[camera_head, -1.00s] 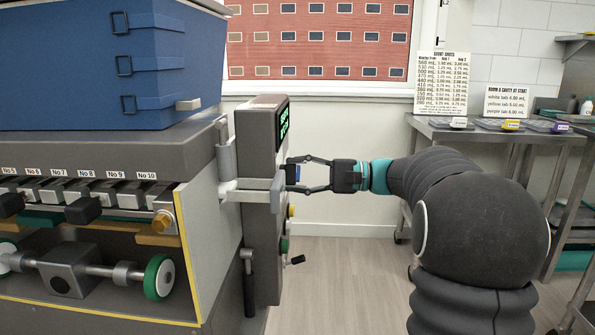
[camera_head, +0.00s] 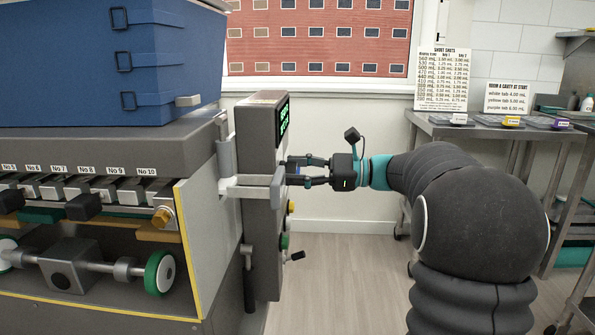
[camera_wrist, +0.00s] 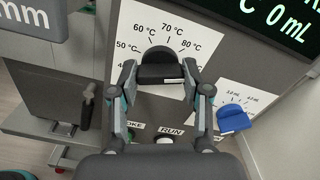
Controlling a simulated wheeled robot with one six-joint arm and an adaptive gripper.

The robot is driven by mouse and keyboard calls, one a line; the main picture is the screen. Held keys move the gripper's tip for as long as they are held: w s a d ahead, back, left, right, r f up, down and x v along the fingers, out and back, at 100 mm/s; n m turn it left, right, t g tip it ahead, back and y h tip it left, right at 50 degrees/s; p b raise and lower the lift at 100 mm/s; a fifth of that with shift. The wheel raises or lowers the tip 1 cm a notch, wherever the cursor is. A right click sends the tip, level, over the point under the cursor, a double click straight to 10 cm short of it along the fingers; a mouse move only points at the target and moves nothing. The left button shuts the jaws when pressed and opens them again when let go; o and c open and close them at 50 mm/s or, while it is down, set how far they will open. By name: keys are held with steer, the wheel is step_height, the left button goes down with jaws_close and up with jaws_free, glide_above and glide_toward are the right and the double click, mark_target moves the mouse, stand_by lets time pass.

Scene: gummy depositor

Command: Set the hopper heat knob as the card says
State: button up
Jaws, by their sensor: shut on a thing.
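The heat knob (camera_wrist: 159,68) is black, on a white dial (camera_wrist: 187,33) marked from 50 °C to 80 °C and more on the machine's panel. In the wrist view my gripper (camera_wrist: 160,82) has one finger on each side of the knob and is shut on it. Which mark the knob points to cannot be told. A green-lit display (camera_wrist: 285,18) above reads "0 mL" in part.
A blue knob (camera_wrist: 233,119) on an mL scale sits right of my gripper. A "short shots" card (camera_head: 442,79) and a "room a cavity at start" card (camera_head: 507,98) stand at the back right, above a side table (camera_head: 480,131). The floor (camera_head: 345,270) below my arm is clear.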

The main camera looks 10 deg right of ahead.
steer(key=shift+m, duration=0.9)
steer(key=o, duration=1.2)
steer(key=shift+c, duration=0.2)
steer(key=v, duration=1.2)
